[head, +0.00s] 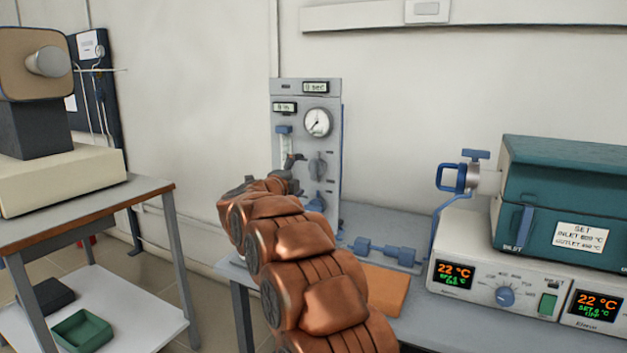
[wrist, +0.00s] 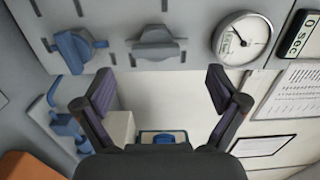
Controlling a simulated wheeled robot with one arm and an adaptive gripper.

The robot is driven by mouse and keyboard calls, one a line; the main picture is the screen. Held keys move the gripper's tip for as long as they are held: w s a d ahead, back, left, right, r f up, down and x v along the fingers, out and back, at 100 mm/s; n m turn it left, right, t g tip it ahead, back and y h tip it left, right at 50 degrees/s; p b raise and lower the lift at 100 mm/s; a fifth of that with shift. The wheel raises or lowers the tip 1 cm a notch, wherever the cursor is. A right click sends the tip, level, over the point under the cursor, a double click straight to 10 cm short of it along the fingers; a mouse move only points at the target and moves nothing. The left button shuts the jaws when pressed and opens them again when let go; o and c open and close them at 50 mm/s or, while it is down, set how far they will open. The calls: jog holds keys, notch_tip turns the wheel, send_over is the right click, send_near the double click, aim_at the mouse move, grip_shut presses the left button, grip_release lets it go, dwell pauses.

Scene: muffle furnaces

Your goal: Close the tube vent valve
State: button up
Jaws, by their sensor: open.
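A grey upright gas panel (head: 332,170) carries a round gauge (head: 318,122), a grey knob (head: 318,166) and a blue knob (head: 316,201). The grey knob (wrist: 155,46), the blue knob (wrist: 75,48) and the gauge (wrist: 243,38) also show in the wrist view, turned sideways. No readable label shows which part is the tube vent valve. A blue valve fitting (head: 385,250) lies low on the bench at the panel's foot. My gripper (wrist: 160,75) is open and empty, its fingers apart and the grey knob beyond them near the middle. In the head view my arm hides part of the panel.
A green tube furnace (head: 560,190) on a white control box (head: 480,290) stands at the right, with a blue-handled fitting (head: 455,178) at its left end. An orange pad (head: 385,290) lies on the bench beside my arm. Another table (head: 150,190) stands at the left.

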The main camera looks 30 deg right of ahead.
aim_at(312, 170)
jog(key=shift+m+g, duration=0.3)
jog(key=shift+s+x, duration=0.15)
jog(key=shift+x, duration=1.9)
jog(key=shift+s+x, duration=0.15)
jog(key=shift+x, duration=1.85)
jog(key=shift+d+f, duration=0.15)
jog(key=shift+d, duration=0.05)
jog(key=shift+c, duration=0.2)
jog(key=c, duration=1.1)
jog(key=shift+p, duration=0.4)
